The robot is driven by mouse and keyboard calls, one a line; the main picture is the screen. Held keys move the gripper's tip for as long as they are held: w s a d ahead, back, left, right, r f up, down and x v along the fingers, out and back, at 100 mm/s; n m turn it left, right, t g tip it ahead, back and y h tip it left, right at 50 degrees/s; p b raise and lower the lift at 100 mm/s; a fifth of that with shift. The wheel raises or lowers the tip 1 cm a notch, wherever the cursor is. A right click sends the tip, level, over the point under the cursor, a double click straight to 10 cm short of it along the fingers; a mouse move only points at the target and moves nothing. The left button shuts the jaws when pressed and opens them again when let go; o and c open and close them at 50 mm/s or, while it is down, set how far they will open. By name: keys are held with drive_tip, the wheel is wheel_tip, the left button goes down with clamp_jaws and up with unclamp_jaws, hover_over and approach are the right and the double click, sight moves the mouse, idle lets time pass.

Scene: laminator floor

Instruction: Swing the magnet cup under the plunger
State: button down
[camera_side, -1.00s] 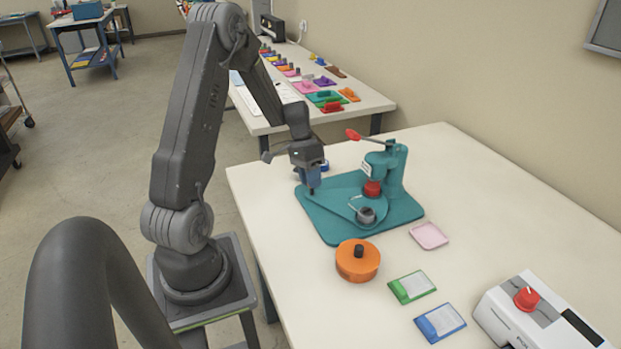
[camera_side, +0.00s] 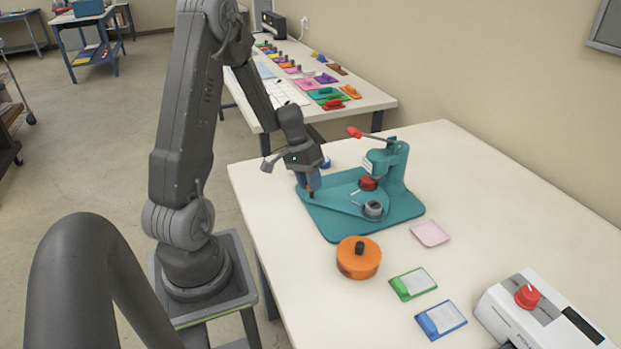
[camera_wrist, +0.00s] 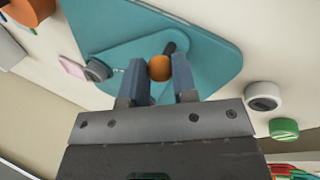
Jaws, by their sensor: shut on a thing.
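The teal press base (camera_side: 335,226) lies on the white table, with a post at its right back. The red plunger (camera_side: 368,183) hangs from the press head. The grey magnet cup (camera_side: 373,209) sits on the teal swing arm (camera_side: 342,203), in front of the plunger and not below it. The cup also shows in the wrist view (camera_wrist: 97,70). My gripper (camera_side: 311,190) is at the arm's left end, shut on a small orange knob (camera_wrist: 160,68), which shows between the two blue fingers. The plunger does not show in the wrist view.
A red-tipped lever (camera_side: 354,132) sticks out left from the post. An orange disc with a black knob (camera_side: 358,262), a pink tray (camera_side: 430,233), green (camera_side: 413,284) and blue-edged (camera_side: 441,320) pads and a white machine (camera_side: 540,318) stand nearer the camera. A white round piece (camera_wrist: 263,95) lies beside the base.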

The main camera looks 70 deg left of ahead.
drive_tip(key=shift+s+d+n+t+y, duration=0.2)
drive_tip(key=shift+s+d+n+t, duration=0.1)
drive_tip(key=shift+d+n, duration=0.6)
drive_tip(key=shift+s+d+n+t+y, duration=0.25)
drive_tip(key=shift+d+n, duration=0.4)
drive_tip(key=shift+n, duration=0.35)
drive_tip(key=shift+w+d+n+t+y, duration=0.1)
drive_tip(key=shift+d+n+t+y, duration=0.3)
drive_tip(key=shift+d+n, duration=0.95)
drive_tip(key=shift+n, duration=0.35)
drive_tip(key=c, duration=0.9)
unclamp_jaws()
drive_tip(key=shift+r, duration=0.1)
drive_tip(key=v, duration=1.3)
drive_tip(key=shift+r, duration=0.35)
